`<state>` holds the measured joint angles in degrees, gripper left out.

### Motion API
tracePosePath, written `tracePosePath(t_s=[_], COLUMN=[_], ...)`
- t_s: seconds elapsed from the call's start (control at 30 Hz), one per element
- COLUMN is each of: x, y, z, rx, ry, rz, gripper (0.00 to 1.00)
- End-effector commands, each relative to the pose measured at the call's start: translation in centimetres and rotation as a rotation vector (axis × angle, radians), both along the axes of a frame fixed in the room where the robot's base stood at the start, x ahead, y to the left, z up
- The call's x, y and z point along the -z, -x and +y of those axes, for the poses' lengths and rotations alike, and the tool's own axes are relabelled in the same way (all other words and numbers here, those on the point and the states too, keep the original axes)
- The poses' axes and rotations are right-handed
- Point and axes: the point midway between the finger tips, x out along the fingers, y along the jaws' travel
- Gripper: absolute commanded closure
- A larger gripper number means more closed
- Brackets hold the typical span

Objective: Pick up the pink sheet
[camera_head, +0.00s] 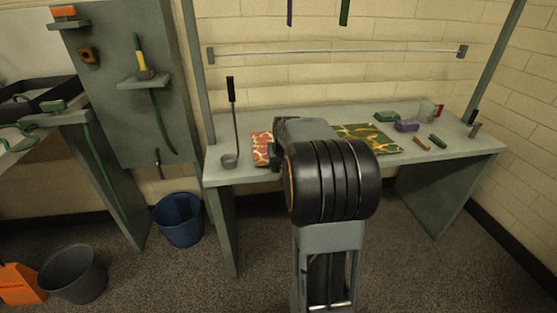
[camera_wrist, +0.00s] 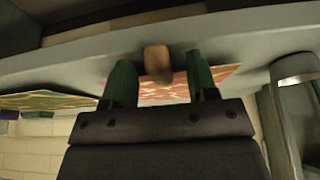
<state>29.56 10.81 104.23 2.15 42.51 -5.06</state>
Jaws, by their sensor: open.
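The pink sheet (camera_head: 261,143), marbled red-pink with yellowish veins, lies on the grey table (camera_head: 228,178) near its left side. My arm hides much of it in the head view. In the wrist view, the pink sheet (camera_wrist: 152,92) shows between and beside the fingers. My gripper (camera_wrist: 160,82) is open, with its two green fingers apart close to the sheet. I cannot tell whether they touch it. A tan, blunt-ended object (camera_wrist: 157,62) shows between the fingers; I cannot tell what it is. The gripper is mostly hidden behind my arm in the head view.
A green-yellow marbled sheet (camera_head: 370,138) lies right of the pink one. A ladle (camera_head: 230,161) with a tall black handle stands at the table's left. A purple block (camera_head: 406,126) and small items sit at the right. A blue bucket (camera_head: 180,220) stands on the floor.

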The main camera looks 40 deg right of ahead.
Motion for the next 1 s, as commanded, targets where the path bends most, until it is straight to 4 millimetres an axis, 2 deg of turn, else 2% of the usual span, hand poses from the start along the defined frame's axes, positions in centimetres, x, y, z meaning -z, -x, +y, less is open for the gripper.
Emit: tracePosePath(t_s=[0.07, 0.6, 0.87, 1.0], x=[-0.05, -0.07, -0.15, -0.86], y=[0.01, 0.02, 0.02, 0.00], z=[0.00, 0.02, 0.00, -0.01], rx=[0.000, 0.000, 0.000, 0.000], ry=[0.000, 0.000, 0.000, 0.000], rz=[0.000, 0.000, 0.000, -0.001], gripper=[0.48, 0.99, 1.00, 1.00])
